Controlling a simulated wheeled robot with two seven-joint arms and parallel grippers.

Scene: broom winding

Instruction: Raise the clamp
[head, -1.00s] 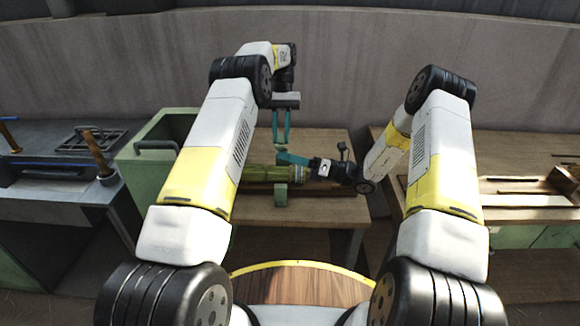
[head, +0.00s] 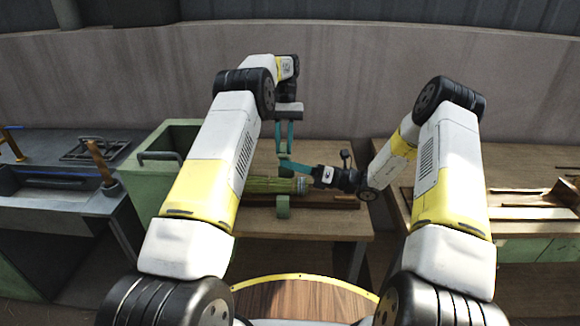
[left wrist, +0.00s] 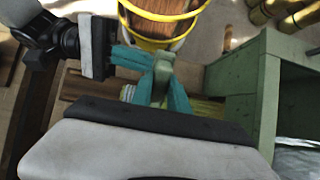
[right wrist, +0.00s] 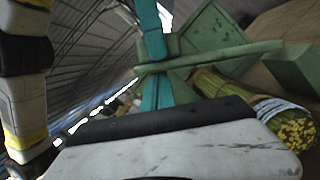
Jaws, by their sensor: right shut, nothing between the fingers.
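The green clamp (head: 283,208) stands on the wooden bench at the straw broom bundle (head: 268,184). My left gripper (head: 284,148) points down from above. Its teal fingers stand on either side of the clamp's green upper part, which shows in the left wrist view (left wrist: 163,70); whether they press on it is unclear. My right gripper (head: 287,162) points left, low above the bundle. It is shut and empty, its tips close to the clamp and left fingertips.
A green open box (head: 160,150) stands left of the bench. A grey workbench (head: 60,190) with wooden-handled tools is farther left. Another bench (head: 530,205) with wooden pieces is on the right. The bench's front edge is clear.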

